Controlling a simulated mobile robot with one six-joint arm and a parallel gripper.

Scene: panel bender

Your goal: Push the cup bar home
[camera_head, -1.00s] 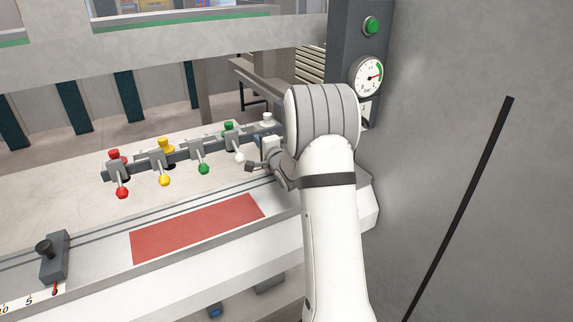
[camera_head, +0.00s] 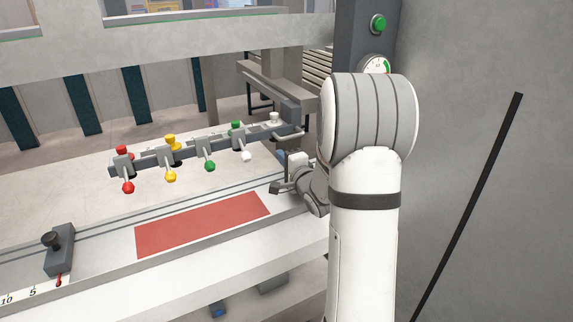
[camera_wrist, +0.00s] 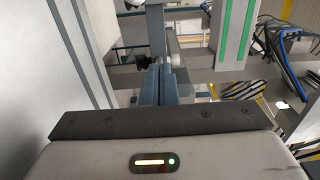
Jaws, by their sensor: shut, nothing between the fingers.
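The cup bar (camera_head: 190,151) is a dark grey bar above the pale machine table in the head view. Red, yellow, green and white knobs hang along it on short clamps, with matching caps on top. Its right end reaches a grey block near the machine's upright. My gripper (camera_head: 275,188) is below and to the right of the white knob, low over the table, and looks apart from the bar. In the wrist view my gripper (camera_wrist: 161,85) has its fingers together and empty. A dark round knob shows just beyond the fingertips; I cannot tell which part it belongs to.
A red plate (camera_head: 203,224) lies flat on the table (camera_head: 250,235). A dark stop block (camera_head: 60,250) with a black knob stands on a scale at front left. A pressure gauge (camera_head: 376,65) and green button (camera_head: 378,24) are on the upright to the right.

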